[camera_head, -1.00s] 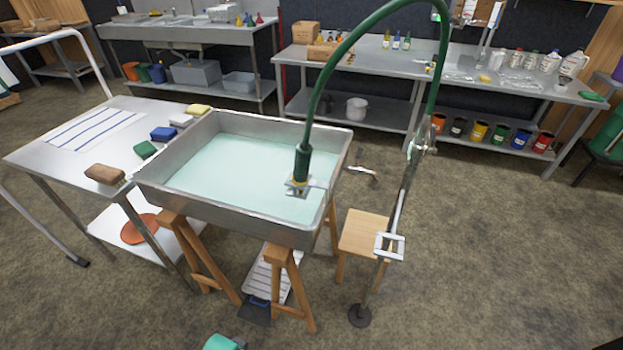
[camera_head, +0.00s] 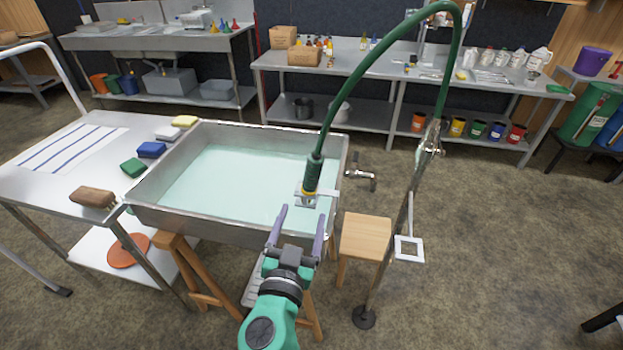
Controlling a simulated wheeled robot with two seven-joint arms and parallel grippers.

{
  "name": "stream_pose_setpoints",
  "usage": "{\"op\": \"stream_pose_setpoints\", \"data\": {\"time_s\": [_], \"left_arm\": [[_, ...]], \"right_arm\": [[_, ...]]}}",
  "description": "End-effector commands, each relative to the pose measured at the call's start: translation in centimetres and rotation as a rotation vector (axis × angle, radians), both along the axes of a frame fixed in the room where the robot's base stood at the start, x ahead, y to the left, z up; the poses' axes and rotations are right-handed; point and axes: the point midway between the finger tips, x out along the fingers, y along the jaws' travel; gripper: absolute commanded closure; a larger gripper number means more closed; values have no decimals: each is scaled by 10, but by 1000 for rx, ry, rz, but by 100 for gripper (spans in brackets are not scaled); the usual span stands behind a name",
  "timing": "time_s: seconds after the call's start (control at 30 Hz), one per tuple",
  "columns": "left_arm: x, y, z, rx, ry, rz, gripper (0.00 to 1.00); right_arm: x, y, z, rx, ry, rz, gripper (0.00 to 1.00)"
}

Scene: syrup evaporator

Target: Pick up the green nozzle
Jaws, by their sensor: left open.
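The green nozzle (camera_head: 314,173) hangs at the end of the green hose (camera_head: 385,45), over the right part of the metal pan of pale liquid (camera_head: 225,178). My left gripper (camera_head: 298,212) is in front of and just below the nozzle in the picture. Its two purple-grey fingers are spread and nothing is between them. I cannot tell how far the fingertips are from the nozzle in depth. My right gripper is not in view.
A metal stand (camera_head: 408,200) carries the hose on the right, with a square white frame (camera_head: 409,249) low on it. A wooden stool (camera_head: 366,237) stands beside the pan. A tap (camera_head: 362,175) sticks out right of the pan. A side table (camera_head: 45,180) with sponges is left.

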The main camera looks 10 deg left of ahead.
Motion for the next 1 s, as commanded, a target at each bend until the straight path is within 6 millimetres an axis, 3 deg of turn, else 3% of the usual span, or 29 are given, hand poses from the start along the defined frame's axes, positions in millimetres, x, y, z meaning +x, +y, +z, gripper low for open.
{"op": "stream_pose_setpoints", "data": {"time_s": [0.3, 0.7, 0.97, 1.0], "left_arm": [[72, 2, 9, 3, -6, -1, 21], [136, 7, 5, 4, -4, 1, 21], [144, 7, 1, 0, -3, 0, 21], [143, 7, 1, 0, -3, 0, 28]], "right_arm": [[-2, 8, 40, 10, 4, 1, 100], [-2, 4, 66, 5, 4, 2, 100], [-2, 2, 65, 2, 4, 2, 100], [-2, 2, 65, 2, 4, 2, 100]]}}
